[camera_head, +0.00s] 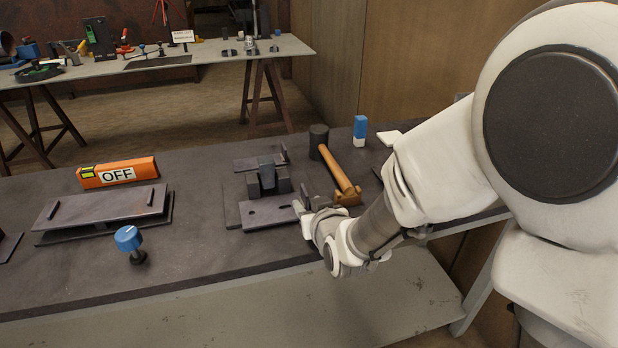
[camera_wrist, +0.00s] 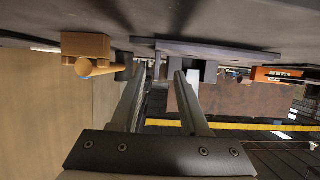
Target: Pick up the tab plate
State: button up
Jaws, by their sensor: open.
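A flat grey plate with holes (camera_head: 268,213), which looks like the tab plate, lies on the dark bench in front of a small block fixture (camera_head: 266,175). My gripper (camera_head: 304,202) is low over the bench at the plate's right end. In the wrist view, my gripper (camera_wrist: 160,72) has its two fingers apart with nothing visible held between them. That view is upside down. A dark plate edge (camera_wrist: 215,50) shows just beyond the fingertips, with dark blocks behind it. I cannot tell whether a finger touches the plate.
A wooden-handled mallet (camera_head: 341,175) lies close right of the fixture. A blue-and-white bottle (camera_head: 360,131) stands behind it. Bare bench lies between knob and fixture.

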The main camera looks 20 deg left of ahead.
aim_at(307, 195)
jog(key=x, duration=0.3)
jog(key=r+x, duration=0.1)
jog(key=x, duration=0.1)
jog(key=shift+w+f+b, duration=0.15)
jog(key=shift+w+b, duration=0.25)
jog(key=shift+w, duration=0.1)
grip_shut()
dwell(0.6)
dwell(0.3)
